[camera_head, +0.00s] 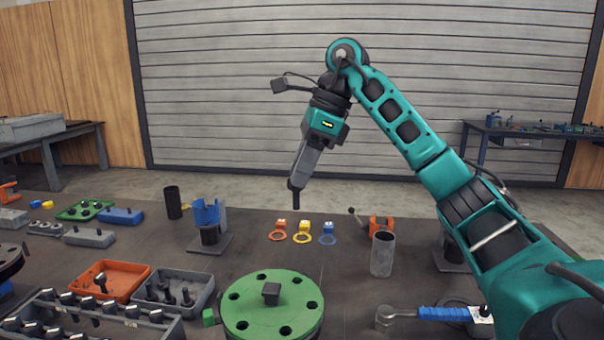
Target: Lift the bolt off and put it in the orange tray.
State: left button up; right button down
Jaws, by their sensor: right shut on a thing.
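My right gripper (296,183) points down in mid-air above the far middle of the table. It is shut on a dark bolt (296,199), whose shank hangs down below the fingertips, clear of the table. The fingers hide part of the bolt. The orange tray (127,279) lies on the table at the left, well to the left of and nearer than the gripper; a dark bolt (102,283) is in it. The green round flange (245,312) is at the front middle, with several open holes and a dark square block on top. My left gripper is not in view.
A grey tray (196,303) with dark bolts stands beside the orange tray. A rack (95,322) of bolts is in front. A blue holder (207,215), several coloured rings, a grey cup (382,255) and a blue-handled tool (445,314) stand around.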

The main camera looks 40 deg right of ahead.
jog(key=shift+r, duration=0.15)
jog(key=shift+r, duration=2.35)
